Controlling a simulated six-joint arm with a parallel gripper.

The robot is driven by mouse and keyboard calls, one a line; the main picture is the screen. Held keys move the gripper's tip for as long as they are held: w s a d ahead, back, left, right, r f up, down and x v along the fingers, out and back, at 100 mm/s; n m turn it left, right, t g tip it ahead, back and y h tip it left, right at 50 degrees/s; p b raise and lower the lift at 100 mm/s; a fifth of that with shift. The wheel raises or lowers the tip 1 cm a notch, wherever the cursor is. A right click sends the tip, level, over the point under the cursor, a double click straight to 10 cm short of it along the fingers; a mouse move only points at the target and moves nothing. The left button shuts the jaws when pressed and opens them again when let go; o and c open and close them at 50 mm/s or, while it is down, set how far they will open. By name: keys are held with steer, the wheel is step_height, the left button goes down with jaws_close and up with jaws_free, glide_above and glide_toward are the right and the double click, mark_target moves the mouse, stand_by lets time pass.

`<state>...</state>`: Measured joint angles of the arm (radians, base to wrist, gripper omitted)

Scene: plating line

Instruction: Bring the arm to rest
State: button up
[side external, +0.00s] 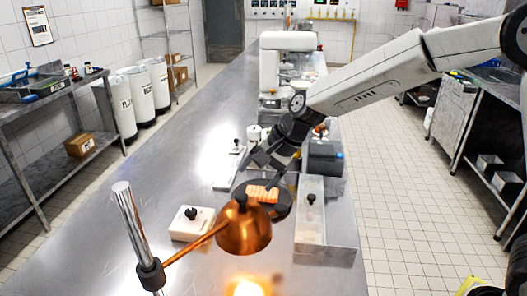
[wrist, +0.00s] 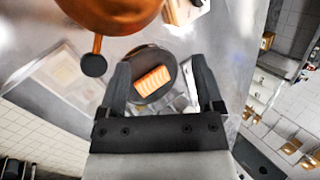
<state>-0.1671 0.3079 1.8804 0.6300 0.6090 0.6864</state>
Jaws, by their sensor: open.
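My gripper (side external: 266,172) is open and hangs over a dark round plate (side external: 283,209) on the steel counter. An orange, white-striped salmon piece (side external: 262,193) lies on the plate. In the wrist view the open fingers of my gripper (wrist: 160,74) stand apart on either side of the salmon piece (wrist: 152,81) as seen from above, with nothing held between them. The dark plate (wrist: 154,60) shows around the salmon. The exact height of the fingertips above the plate is hard to tell.
A copper lamp (side external: 243,232) on a metal post (side external: 130,222) hangs close in front of the plate. A white lidded box (side external: 191,223) is to its left. A clear bin (side external: 311,228) and a grey device (side external: 325,157) are to the right.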

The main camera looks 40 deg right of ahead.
steer(key=s+d+f+n+h, duration=0.1)
steer(key=s+d+f+n, duration=0.2)
steer(key=s, duration=0.3)
steer(key=s+d+f+n+g+h, duration=0.1)
steer(key=s+d+f+n+h, duration=0.1)
steer(key=s+d, duration=0.4)
steer(key=s+d+f+n+h, duration=0.2)
steer(key=s+d+f+n, duration=0.2)
steer(key=s+d+n, duration=0.1)
steer(key=shift+s+f+n+g, duration=0.25)
steer(key=shift+s+n, duration=0.35)
steer(key=shift+s, duration=0.55)
